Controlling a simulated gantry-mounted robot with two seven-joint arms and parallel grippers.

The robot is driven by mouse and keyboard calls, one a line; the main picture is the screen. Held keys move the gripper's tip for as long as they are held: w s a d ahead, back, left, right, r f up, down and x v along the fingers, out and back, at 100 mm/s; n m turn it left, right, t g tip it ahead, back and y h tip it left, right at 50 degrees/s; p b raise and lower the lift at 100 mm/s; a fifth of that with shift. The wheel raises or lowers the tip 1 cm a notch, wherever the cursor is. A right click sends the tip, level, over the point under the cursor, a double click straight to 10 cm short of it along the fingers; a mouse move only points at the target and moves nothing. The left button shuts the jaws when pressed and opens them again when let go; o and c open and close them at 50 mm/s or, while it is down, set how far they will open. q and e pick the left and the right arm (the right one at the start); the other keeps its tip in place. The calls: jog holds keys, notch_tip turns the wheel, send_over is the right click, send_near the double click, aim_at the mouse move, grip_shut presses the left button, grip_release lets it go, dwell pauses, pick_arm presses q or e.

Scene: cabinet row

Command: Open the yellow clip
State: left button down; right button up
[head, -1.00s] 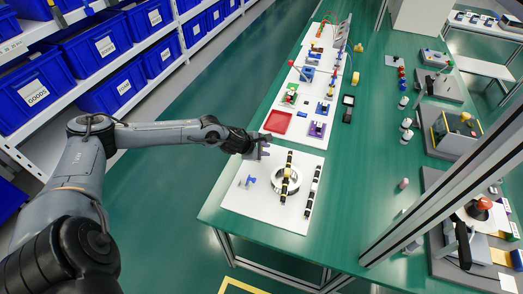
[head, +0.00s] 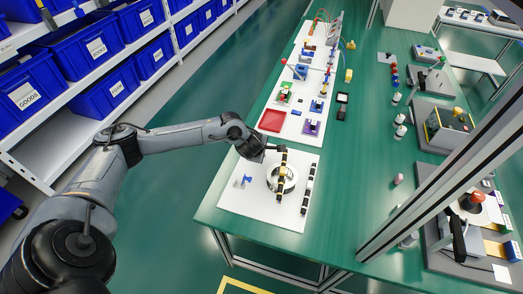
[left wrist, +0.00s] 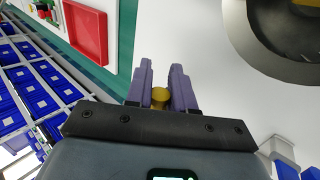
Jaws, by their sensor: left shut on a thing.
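My left gripper (head: 282,149) is low over the white board, at the far end of a black-and-yellow bar (head: 281,190). The bar lies across a silver round ring (head: 271,181). In the left wrist view my left gripper (left wrist: 162,64) has its two purple fingers shut on a small round yellow piece (left wrist: 160,97), which looks like part of the yellow clip. The rest of the clip is hidden by the fingers and hand. The ring also shows at the upper right of the left wrist view (left wrist: 262,50). My right gripper is not in view.
The white board (head: 240,206) also holds a small blue part (head: 246,180) and a second black bar (head: 306,197). A red tray (head: 272,121) lies beyond my gripper. A metal post (head: 420,150) rises at right.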

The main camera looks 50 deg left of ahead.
pick_arm(q)
jog(key=shift+f, duration=0.15)
jog(key=c, duration=1.3)
grip_release()
jog(key=shift+o, duration=1.4)
jog(key=shift+w, duration=0.1)
jog(key=p+v, duration=0.3)
jog(key=v, duration=0.8)
